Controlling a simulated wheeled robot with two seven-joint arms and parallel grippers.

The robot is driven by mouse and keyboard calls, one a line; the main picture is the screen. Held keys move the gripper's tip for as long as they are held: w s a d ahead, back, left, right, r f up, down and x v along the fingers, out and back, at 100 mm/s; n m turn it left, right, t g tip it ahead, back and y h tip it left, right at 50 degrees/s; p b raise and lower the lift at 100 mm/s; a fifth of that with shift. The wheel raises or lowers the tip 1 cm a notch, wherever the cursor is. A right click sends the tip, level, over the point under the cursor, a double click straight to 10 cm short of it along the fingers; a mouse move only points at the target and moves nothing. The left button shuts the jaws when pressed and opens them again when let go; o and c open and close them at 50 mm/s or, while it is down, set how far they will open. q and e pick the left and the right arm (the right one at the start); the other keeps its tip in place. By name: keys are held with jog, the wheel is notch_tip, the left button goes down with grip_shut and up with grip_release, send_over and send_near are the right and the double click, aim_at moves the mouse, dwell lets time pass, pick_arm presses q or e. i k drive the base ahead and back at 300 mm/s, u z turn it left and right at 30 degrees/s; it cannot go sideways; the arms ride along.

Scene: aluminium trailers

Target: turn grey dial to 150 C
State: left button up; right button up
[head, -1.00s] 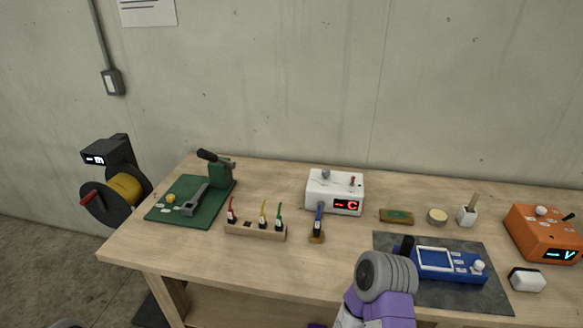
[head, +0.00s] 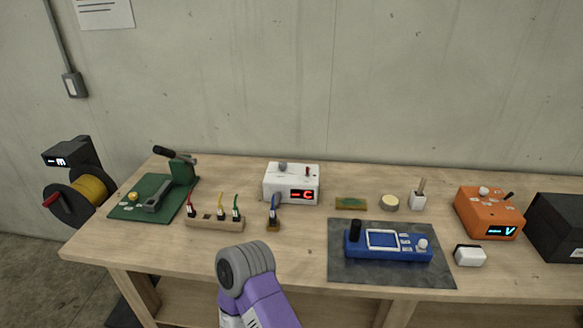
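The grey dial (head: 283,166) is a small knob on top of a white box (head: 291,184), towards its left side. The box stands at the back of the wooden bench, and its front display (head: 302,194) shows red dashes and a C, with no number. A small red switch (head: 307,171) sits on the box's top right. A blue-handled tool (head: 274,209) stands in a small holder in front of the box. A purple and grey link of my own arm rises at the bottom centre, well short of the box. Neither gripper's fingers show.
Left of the box are a wooden rack (head: 215,222) with coloured tools and a green mat (head: 152,202) with a press. Right are a sponge (head: 351,203), a round tin (head: 390,202), a blue device (head: 388,245), an orange box (head: 488,212) and a black box (head: 560,227).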

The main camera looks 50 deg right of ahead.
aim_at(282, 165)
jog(key=k, duration=0.45)
jog(key=z, duration=0.8)
